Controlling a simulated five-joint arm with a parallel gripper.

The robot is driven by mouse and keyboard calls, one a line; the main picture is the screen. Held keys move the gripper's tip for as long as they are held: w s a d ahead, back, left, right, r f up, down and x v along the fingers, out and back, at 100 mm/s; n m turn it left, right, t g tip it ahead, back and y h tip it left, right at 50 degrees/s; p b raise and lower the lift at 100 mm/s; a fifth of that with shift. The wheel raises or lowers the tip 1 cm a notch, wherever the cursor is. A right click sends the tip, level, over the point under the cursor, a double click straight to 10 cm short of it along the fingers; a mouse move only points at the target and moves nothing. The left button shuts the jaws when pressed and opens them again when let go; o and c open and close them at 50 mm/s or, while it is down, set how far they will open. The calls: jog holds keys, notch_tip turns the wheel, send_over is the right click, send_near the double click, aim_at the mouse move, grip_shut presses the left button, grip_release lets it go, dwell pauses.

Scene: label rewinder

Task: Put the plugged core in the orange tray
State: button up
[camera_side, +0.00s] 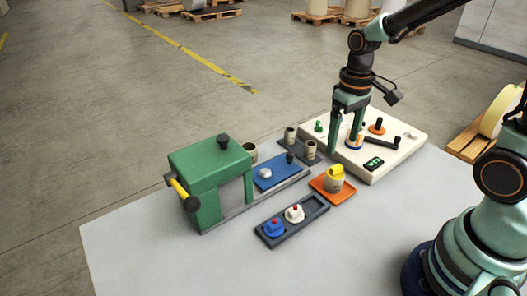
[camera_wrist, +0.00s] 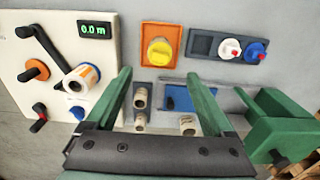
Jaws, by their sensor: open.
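The orange tray (camera_side: 346,191) lies flat on the table, right of centre in the side view. It also shows at the top middle of the wrist view (camera_wrist: 145,32). The plugged core (camera_side: 335,182), a pale core topped by a yellow plug, stands upright in the tray. In the wrist view the yellow plug (camera_wrist: 159,51) is seen from above and hides most of the core. My gripper (camera_side: 344,146) is open and empty, above and behind the tray, near the white panel's left part. Its two green fingers also show apart in the wrist view (camera_wrist: 158,76).
Several pale cores (camera_side: 290,135) stand near the blue plate (camera_side: 275,172). The green machine (camera_side: 212,175) is at left. A dark tray (camera_side: 318,205) holds blue and white red-knobbed pieces. The white panel (camera_side: 400,160) carries a crank and display. The front table is clear.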

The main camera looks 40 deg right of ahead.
jog(key=s+a+r+t, duration=0.1)
jog(key=s+r+t, duration=0.1)
jog(key=r, duration=0.3)
jog(key=s+a+r+t, duration=0.1)
jog(key=s+r+t, duration=0.1)
jog(key=r, duration=0.4)
jog(key=shift+s+a+t, duration=0.25)
jog(key=shift+a+t, duration=0.15)
jog(key=shift+t, duration=0.4)
